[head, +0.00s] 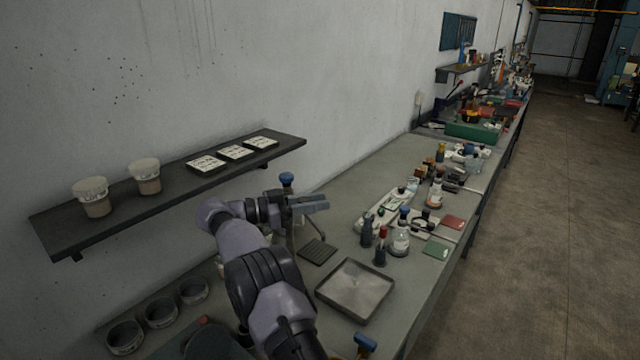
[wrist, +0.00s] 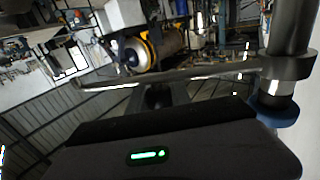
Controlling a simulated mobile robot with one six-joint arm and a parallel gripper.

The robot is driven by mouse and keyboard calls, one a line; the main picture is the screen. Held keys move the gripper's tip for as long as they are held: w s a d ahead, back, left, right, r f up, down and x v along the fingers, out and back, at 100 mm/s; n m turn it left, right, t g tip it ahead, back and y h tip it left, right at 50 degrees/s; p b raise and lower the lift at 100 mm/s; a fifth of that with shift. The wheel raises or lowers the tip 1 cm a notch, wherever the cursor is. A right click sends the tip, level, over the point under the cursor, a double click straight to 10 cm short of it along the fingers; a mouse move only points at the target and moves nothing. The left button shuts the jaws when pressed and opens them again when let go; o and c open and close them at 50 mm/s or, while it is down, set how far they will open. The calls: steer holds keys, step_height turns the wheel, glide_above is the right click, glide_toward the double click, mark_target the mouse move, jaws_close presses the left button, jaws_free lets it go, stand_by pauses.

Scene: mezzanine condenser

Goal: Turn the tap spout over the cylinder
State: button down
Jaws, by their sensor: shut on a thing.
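The tap shows in the head view as a blue knob (head: 287,179) on a dark post rising behind my gripper (head: 312,202) at the back of the bench. In the wrist view, the slim metal tap spout (wrist: 205,70) runs across the picture from a dark upright post (wrist: 290,40) at the right. A blue disc (wrist: 278,110) sits by the foot of this post as pictured. My gripper is shut on the spout; the exact contact is partly hidden. I cannot make out the cylinder in either view; my arm hides part of the bench.
A dark ribbed mat (head: 318,250) and a square metal tray (head: 355,290) lie in front of the tap. Bottles and a flask (head: 400,240) stand to the right. A wall shelf (head: 118,200) with jars is at left. Round dishes (head: 160,312) sit lower left.

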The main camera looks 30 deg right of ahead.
steer(key=shift+a+r+g+p, duration=0.1)
steer(key=shift+a+g+p, duration=0.15)
steer(key=shift+p, duration=0.3)
steer(key=shift+m+g, duration=0.25)
steer(key=shift+m, duration=0.05)
steer(key=c, duration=1.2)
jaws_free()
steer(key=shift+o, duration=0.2)
steer(key=s+a+r, duration=0.2)
steer(key=s+a, duration=0.1)
steer(key=s, duration=0.4)
steer(key=s+a+r, duration=0.3)
steer(key=s, duration=0.5)
